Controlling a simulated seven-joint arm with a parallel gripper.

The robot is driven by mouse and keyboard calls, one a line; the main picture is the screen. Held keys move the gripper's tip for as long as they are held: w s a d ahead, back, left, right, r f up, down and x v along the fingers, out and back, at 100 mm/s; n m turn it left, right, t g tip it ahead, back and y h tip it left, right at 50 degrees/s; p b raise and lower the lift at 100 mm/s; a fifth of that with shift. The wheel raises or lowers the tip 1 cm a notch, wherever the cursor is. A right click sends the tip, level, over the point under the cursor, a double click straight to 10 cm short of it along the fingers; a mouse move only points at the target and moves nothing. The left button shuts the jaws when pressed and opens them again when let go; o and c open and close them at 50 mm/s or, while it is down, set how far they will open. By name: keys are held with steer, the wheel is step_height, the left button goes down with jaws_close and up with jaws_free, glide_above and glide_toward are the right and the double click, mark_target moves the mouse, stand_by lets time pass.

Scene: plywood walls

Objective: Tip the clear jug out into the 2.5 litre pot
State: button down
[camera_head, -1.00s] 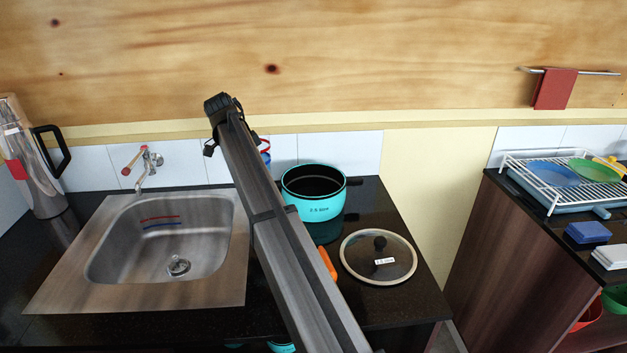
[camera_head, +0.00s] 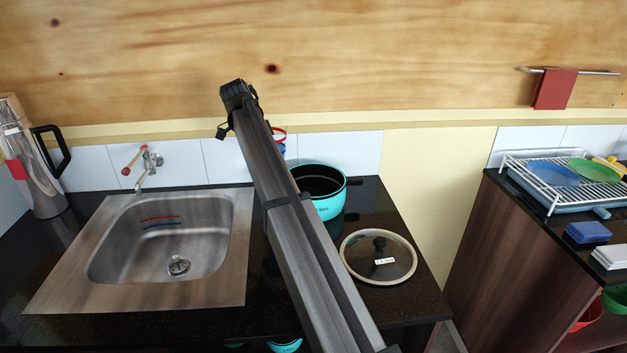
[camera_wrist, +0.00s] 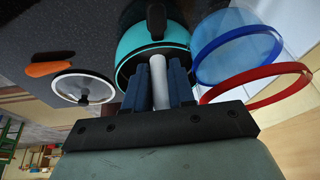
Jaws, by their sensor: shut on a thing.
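In the wrist view my gripper (camera_wrist: 160,82) is shut on a pale bar, seemingly the handle of the clear jug. The jug (camera_wrist: 238,52) is see-through, with a blue tint and a red ring, to the right of the fingers. In the head view only a bit of the jug's red and blue (camera_head: 279,136) shows behind my arm, which hides my gripper. The turquoise pot (camera_head: 330,205) stands on the counter, open, just right of my arm; its label is partly covered. The pot (camera_wrist: 140,42) is beyond the fingers in the wrist view. Jug tilt and contents cannot be told.
A glass lid (camera_head: 378,258) lies on the counter in front of the pot. An orange object (camera_wrist: 50,67) lies near the lid. A steel sink (camera_head: 165,240) with a tap (camera_head: 147,165) is on the left. A dish rack (camera_head: 560,180) stands on the right-hand counter.

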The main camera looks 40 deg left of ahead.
steer(key=shift+d+f+y, duration=0.4)
steer(key=y, duration=0.2)
steer(key=d+f+g+y, duration=0.1)
steer(key=y, duration=0.1)
steer(key=w+d+f+m+y, duration=0.1)
steer(key=y, duration=0.1)
steer(key=shift+d+f+g, duration=0.15)
steer(key=shift+f+g, duration=0.05)
steer(key=shift+g, duration=0.2)
steer(key=shift+f+y, duration=0.25)
steer(key=shift+y, duration=0.35)
steer(key=shift+s+a+f+m+g+y, duration=0.15)
steer(key=shift+f+y, duration=0.1)
steer(key=shift+y, duration=0.3)
steer(key=shift+w+a+f+m+g+y, duration=0.1)
steer(key=shift+f+y, duration=0.15)
steer(key=shift+y, duration=0.35)
steer(key=shift+s+a+f+m+g+y, duration=0.15)
steer(key=shift+f+y, duration=0.1)
steer(key=shift+y, duration=0.3)
stand_by(0.8)
